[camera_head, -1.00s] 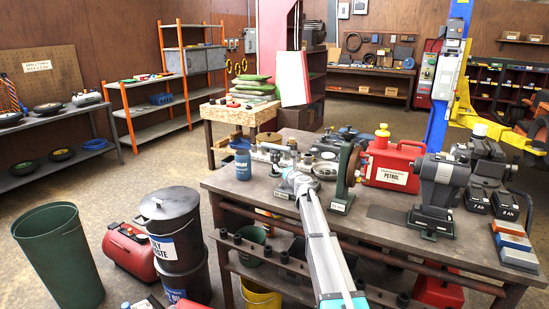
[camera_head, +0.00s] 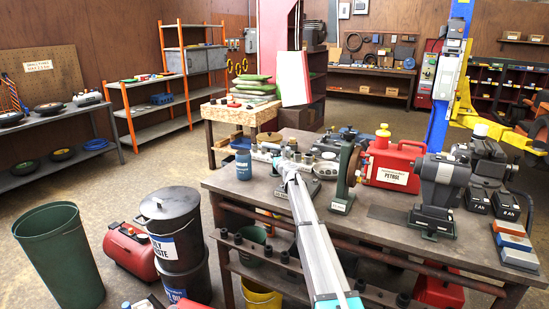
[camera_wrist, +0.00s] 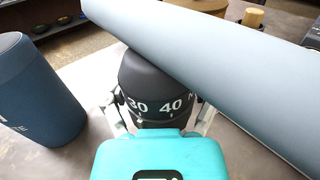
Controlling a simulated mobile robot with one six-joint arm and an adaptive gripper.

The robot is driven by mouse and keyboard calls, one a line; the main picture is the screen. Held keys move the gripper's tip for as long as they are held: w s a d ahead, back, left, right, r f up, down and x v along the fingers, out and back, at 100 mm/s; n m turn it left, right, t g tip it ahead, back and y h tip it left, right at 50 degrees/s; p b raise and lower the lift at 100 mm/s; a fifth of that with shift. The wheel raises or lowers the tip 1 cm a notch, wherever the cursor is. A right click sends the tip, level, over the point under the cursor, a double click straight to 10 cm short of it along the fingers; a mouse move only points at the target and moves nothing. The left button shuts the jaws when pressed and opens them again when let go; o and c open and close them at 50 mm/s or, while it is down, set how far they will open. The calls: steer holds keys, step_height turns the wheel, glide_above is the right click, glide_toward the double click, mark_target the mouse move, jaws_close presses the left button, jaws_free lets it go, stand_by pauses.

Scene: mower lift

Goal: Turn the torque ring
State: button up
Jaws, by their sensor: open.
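The torque ring (camera_wrist: 160,85) is black with white numbers, 30 and 40 showing, in the middle of the wrist view. My gripper (camera_wrist: 157,108) is open, with one finger on each side of the ring's lower part. I cannot tell whether the fingers touch it. A large smooth blue-grey tube crosses the top of the wrist view and hides what lies behind it. In the head view my arm reaches over the workbench (camera_head: 385,225); the gripper and ring cannot be made out there.
A blue jar (camera_wrist: 35,90) stands close on the left; it also shows in the head view (camera_head: 243,165). A red petrol can (camera_head: 392,163), a grinder wheel (camera_head: 349,170) and a grey machine (camera_head: 440,185) stand on the bench to the right. Bins (camera_head: 172,230) stand on the floor at left.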

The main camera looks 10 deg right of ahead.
steer(key=c, duration=0.9)
steer(key=shift+c, duration=0.2)
